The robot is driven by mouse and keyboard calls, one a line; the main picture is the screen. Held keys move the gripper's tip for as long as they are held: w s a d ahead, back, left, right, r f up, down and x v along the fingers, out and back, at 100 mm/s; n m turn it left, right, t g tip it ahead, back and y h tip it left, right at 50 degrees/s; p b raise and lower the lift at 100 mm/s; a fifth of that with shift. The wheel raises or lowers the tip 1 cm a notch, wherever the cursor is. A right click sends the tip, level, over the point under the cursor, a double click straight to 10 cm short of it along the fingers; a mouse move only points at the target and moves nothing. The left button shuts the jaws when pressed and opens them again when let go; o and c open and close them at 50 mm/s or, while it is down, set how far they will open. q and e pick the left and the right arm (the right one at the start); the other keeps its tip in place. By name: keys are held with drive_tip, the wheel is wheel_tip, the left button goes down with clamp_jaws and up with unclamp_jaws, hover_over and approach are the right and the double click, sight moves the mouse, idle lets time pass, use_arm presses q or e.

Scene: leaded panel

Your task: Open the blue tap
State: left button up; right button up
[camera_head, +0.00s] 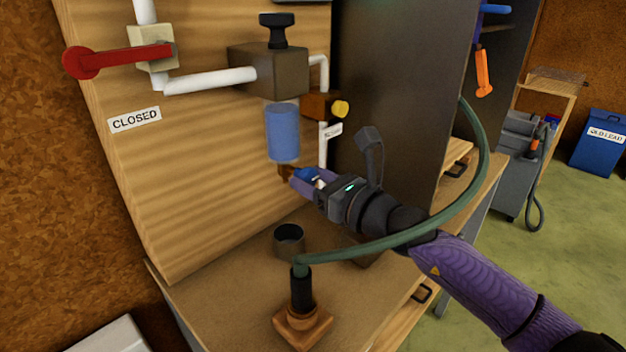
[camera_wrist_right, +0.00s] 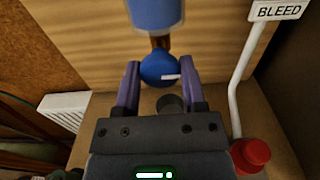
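The blue tap (camera_wrist_right: 160,70) is a rounded knob with a small white mark, under the blue bowl (camera_head: 283,132) on the wooden panel. In the head view the tap (camera_head: 307,174) is partly hidden by my right gripper (camera_head: 306,182). In the wrist view the right gripper (camera_wrist_right: 160,76) has its two purple fingers on either side of the tap. A gap shows between each finger and the knob, so it is open and not closed on it. My left gripper is in neither view.
A red lever (camera_head: 118,58) sits above a CLOSED label (camera_head: 134,119). A yellow knob (camera_head: 341,108) is right of the bowl. An open dark cup (camera_head: 289,241) stands below on the bench. A green hose (camera_head: 400,238) curves past my right arm to a black fitting (camera_head: 301,290).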

clamp_jaws()
